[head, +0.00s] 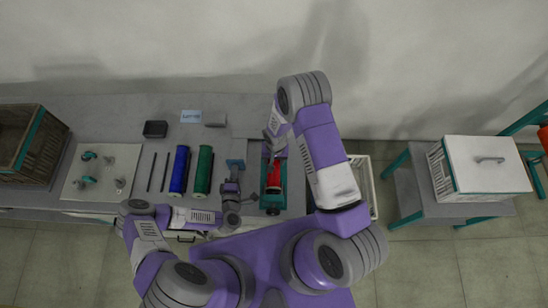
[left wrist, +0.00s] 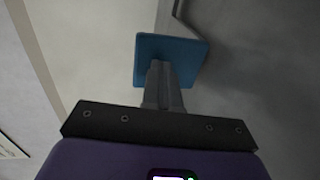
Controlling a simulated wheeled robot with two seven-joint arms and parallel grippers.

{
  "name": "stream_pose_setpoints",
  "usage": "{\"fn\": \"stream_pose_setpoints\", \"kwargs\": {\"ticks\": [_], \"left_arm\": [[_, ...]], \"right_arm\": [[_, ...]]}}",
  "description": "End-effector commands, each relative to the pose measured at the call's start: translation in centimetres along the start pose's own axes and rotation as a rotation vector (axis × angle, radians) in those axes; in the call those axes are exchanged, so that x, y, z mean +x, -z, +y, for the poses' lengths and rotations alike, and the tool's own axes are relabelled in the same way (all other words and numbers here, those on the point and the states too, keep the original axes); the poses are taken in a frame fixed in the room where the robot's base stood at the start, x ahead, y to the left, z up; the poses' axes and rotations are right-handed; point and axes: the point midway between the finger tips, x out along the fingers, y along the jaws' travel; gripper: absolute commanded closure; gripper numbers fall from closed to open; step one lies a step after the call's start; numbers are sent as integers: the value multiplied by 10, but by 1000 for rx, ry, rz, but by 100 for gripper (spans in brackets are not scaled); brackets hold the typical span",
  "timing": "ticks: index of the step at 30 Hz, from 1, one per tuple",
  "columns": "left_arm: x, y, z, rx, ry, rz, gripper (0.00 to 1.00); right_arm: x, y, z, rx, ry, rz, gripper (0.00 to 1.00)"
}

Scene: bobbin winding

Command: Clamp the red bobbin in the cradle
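The red bobbin (head: 273,174) lies lengthwise in the teal cradle (head: 272,204) at the right end of the bench. My right gripper (head: 274,150) is at the bobbin's far end; its fingers are too small and covered to read. My left gripper (head: 234,172) is left of the cradle. In the left wrist view its fingers (left wrist: 163,75) are together, over a flat blue plate (left wrist: 172,58). The plate also shows in the head view (head: 235,162). I cannot tell whether the fingertips touch it.
Blue (head: 179,170) and green (head: 203,170) rolls lie left of my left gripper, with thin dark rods beside them. A black box (head: 155,129) and a grey block (head: 215,119) stand behind. A white crate (head: 362,180) is right of the bench.

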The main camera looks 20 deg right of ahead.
Motion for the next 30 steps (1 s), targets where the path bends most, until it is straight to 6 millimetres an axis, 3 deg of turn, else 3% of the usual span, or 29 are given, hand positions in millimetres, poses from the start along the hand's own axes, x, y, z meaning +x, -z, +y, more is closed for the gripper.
{"fn": "stream_pose_setpoints", "kwargs": {"ticks": [12,13,18,30], "left_arm": [[1,0,1,1,-3,1,100],[1,0,1,1,-3,1,100],[1,0,1,1,-3,1,100],[1,1,1,1,-3,2,100]], "right_arm": [[9,0,0,0,0,1,83],[9,0,0,-1,0,1,41],[9,0,0,-1,0,1,15],[2,1,0,0,1,3,15]]}}
